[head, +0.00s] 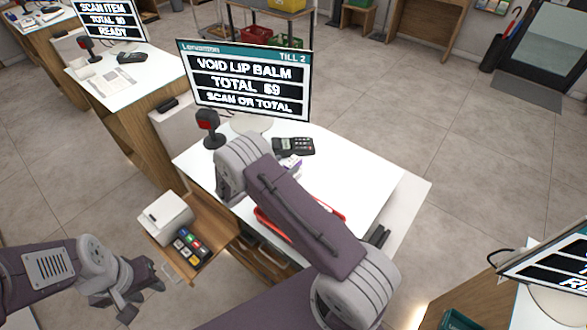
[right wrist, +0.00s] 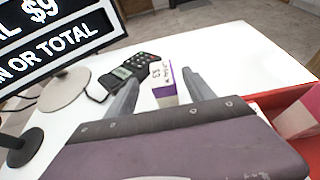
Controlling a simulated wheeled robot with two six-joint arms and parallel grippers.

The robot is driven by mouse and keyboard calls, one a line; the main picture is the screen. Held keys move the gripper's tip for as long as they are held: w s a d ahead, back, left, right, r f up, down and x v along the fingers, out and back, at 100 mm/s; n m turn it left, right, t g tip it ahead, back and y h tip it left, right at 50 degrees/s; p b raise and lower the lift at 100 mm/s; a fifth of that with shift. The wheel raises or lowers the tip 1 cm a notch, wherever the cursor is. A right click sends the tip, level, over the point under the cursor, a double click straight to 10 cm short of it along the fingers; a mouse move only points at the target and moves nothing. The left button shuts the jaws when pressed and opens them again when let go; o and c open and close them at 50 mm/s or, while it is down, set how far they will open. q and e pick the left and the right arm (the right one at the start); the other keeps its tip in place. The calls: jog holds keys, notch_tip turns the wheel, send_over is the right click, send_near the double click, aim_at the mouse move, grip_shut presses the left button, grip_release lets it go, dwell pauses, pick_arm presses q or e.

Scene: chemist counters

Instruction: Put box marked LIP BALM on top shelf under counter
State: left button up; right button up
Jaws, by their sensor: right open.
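A small white and purple box (right wrist: 164,88) stands on the white counter (head: 375,185) in the right wrist view; its lettering is too small to read surely. In the head view, only part of the box (head: 291,163) shows beside my right arm. My right gripper (right wrist: 160,80) is open, its fingers on either side of the box, with no clear contact seen. The right gripper is hidden by its own arm in the head view. My left gripper (head: 140,298) is low at the left, and its jaws are unclear. Wooden shelving (head: 245,248) under the counter is partly hidden by my right arm.
A card reader (head: 294,146) lies just behind the box. The till screen (head: 246,80) reads "VOID LIP BALM". A red scanner (head: 208,122) stands left of it. A red tray (right wrist: 262,101) lies right of my right gripper.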

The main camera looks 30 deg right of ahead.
aim_at(293, 161)
jog(key=shift+w+d+f+p, duration=0.15)
jog(key=shift+d+p, duration=0.45)
jog(key=shift+w+d+f+p, duration=0.1)
jog(key=shift+w+d+p, duration=0.05)
jog(key=shift+d+p, duration=0.45)
jog(key=shift+x, duration=1.2)
jog(key=shift+f, duration=0.35)
jog(key=shift+a+r, duration=0.1)
jog(key=shift+a, duration=0.05)
jog(key=c, duration=1.3)
grip_shut()
jog(key=shift+r, duration=0.1)
